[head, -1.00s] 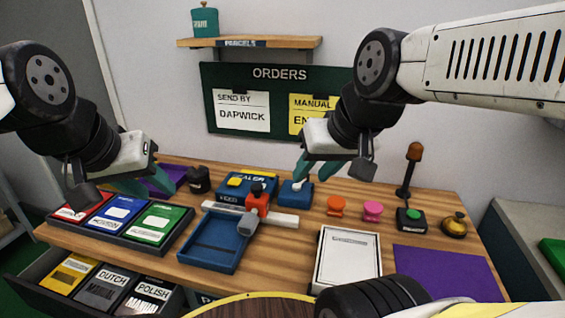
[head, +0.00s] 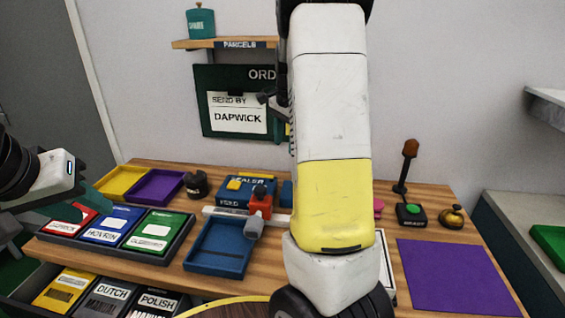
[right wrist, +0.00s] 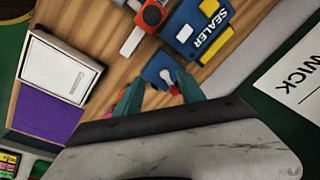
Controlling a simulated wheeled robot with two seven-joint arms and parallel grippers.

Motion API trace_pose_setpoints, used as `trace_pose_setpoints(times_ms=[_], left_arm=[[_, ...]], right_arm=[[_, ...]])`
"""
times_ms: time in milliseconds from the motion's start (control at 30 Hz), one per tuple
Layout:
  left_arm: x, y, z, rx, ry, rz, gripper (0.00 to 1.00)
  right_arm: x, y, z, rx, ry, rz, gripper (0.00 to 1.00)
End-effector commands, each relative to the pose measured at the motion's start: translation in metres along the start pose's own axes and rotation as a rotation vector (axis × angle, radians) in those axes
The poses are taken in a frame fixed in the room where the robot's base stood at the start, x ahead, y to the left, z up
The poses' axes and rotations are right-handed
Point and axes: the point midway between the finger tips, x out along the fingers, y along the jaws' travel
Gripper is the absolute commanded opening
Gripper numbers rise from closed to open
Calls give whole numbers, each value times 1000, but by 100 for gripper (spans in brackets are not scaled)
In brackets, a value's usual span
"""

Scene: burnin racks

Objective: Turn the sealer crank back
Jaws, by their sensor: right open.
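The blue sealer (head: 247,190) stands at the table's back middle; it shows in the right wrist view (right wrist: 200,30) too. Beside it is a small blue block (right wrist: 158,68) with a white lever, apparently the crank (right wrist: 168,77). In the head view my right arm hides nearly all of that block. My right gripper (right wrist: 160,94) is open, its teal fingers apart close to the block's near edge; no contact can be made out. The head view hides this gripper behind the arm. My left gripper (head: 88,200) hangs over the left manual trays; its opening is unclear.
A red-and-grey clamp (head: 258,210) on a white bar lies in front of the sealer, above a blue tray (head: 218,248). A black pot (head: 197,184) stands left. A green button (head: 412,212), lamp (head: 405,165) and bell (head: 452,217) stand right. The purple mat (head: 455,275) is bare.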

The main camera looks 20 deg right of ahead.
Motion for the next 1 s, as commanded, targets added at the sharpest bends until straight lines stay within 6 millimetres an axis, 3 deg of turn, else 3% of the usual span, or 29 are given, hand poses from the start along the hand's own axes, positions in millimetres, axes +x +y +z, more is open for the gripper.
trace_pose_setpoints(times_ms=[33,100,333,600,1000], left_arm=[[0,0,0,0,0,0,36],[0,0,0,0,0,0,36],[0,0,0,0,0,0,36],[0,0,0,0,0,0,36],[0,0,0,0,0,0,36]], right_arm=[[20,-8,-17,65,33,49,46],[41,-17,-39,163,85,103,46],[92,-39,-87,376,268,214,46],[115,-48,-104,449,358,244,46],[169,-30,-120,450,357,245,46]])
